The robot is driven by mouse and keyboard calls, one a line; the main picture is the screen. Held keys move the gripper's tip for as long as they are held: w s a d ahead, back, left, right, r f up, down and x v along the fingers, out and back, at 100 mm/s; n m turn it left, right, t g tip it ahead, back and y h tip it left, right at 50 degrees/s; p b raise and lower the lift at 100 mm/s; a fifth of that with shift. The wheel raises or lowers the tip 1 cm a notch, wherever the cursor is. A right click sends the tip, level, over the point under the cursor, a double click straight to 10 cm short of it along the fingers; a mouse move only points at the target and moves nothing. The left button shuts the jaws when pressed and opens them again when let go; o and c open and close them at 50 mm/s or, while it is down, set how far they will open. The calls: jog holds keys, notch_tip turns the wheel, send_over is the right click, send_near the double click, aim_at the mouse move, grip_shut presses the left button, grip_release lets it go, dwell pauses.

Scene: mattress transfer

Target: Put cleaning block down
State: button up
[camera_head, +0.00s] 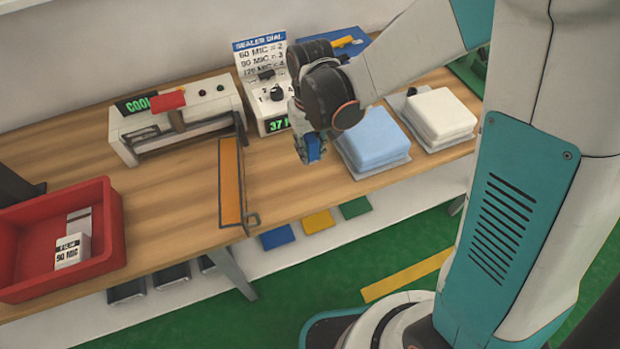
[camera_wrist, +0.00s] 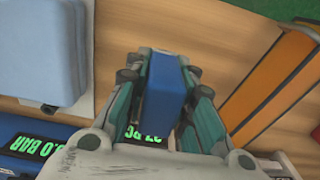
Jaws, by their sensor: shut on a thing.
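The cleaning block is blue and box-shaped. In the wrist view the block (camera_wrist: 166,85) sits between the two fingers of my gripper (camera_wrist: 167,75), which is shut on it. In the head view the block (camera_head: 314,148) shows below my gripper (camera_head: 306,140), over the wooden table (camera_head: 180,205). It is between the orange strip and the blue folded stack. I cannot tell whether the block touches the table top.
A blue stack (camera_head: 375,140) and a white stack (camera_head: 440,115) lie right of my gripper. The orange strip (camera_head: 230,182) lies left. Behind are the sealer (camera_head: 175,120) and a dial box (camera_head: 268,100). A red bin (camera_head: 112,235) stands at the left.

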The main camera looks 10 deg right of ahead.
aim_at(310, 180)
notch_tip(310, 180, down, 10)
jog(key=b, duration=0.6)
jog(key=shift+f, duration=0.2)
jog(key=shift+f+b, duration=0.2)
jog(key=shift+b, duration=0.1)
jog(key=o, duration=0.9)
jog(key=shift+o, duration=0.2)
jog(key=shift+r, duration=0.1)
notch_tip(310, 180, up, 12)
jog(key=p, duration=0.4)
jog(key=shift+r+p, duration=0.15)
jog(key=shift+p, duration=0.25)
